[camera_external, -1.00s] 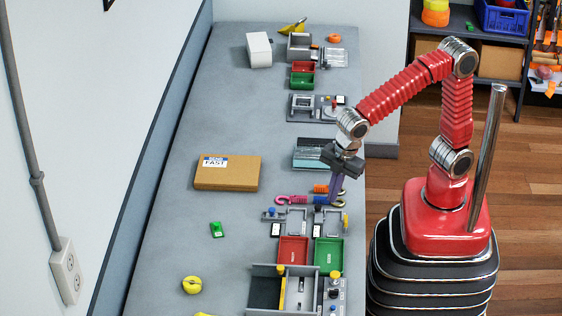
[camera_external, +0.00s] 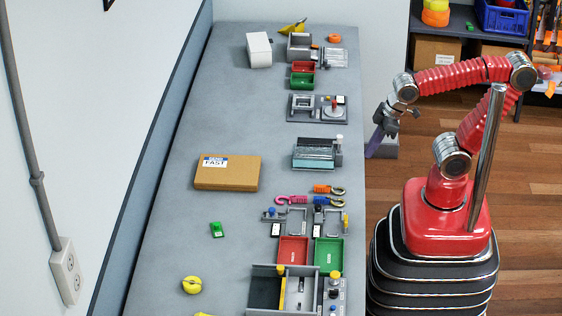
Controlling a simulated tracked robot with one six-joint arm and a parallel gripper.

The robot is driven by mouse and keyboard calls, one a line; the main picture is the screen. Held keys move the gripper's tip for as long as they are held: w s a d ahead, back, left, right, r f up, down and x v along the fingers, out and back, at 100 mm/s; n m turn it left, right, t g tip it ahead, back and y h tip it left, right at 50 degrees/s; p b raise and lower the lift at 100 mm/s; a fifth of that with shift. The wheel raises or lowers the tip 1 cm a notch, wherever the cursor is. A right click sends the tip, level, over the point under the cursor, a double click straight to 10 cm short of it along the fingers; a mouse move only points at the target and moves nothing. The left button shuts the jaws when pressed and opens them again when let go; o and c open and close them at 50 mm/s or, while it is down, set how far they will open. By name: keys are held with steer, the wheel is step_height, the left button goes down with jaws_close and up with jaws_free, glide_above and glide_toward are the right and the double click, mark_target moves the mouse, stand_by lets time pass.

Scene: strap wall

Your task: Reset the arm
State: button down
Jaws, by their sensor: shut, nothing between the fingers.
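My gripper (camera_external: 374,150) hangs downward just past the table's right edge, clear of everything on the table. Its purple fingers are together and hold nothing.
On the table are a cardboard box (camera_external: 228,173), pink (camera_external: 291,199) and orange (camera_external: 328,190) hooked pieces, a red tray (camera_external: 292,251) and a green tray (camera_external: 328,252). A grey fixture (camera_external: 318,153) stands nearest my gripper. A metal post (camera_external: 487,160) rises beside my arm.

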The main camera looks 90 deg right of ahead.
steer(key=shift+m+t+h, duration=0.3)
steer(key=shift+m+t, duration=0.3)
steer(key=shift+m, duration=0.1)
steer(key=d+r, duration=0.1)
steer(key=s+d+r, duration=0.1)
steer(key=d, duration=0.1)
steer(key=shift+d+r, duration=0.25)
steer(key=shift+d, duration=0.05)
steer(key=c, duration=2.5)
jaws_free()
steer(key=shift+c, duration=0.2)
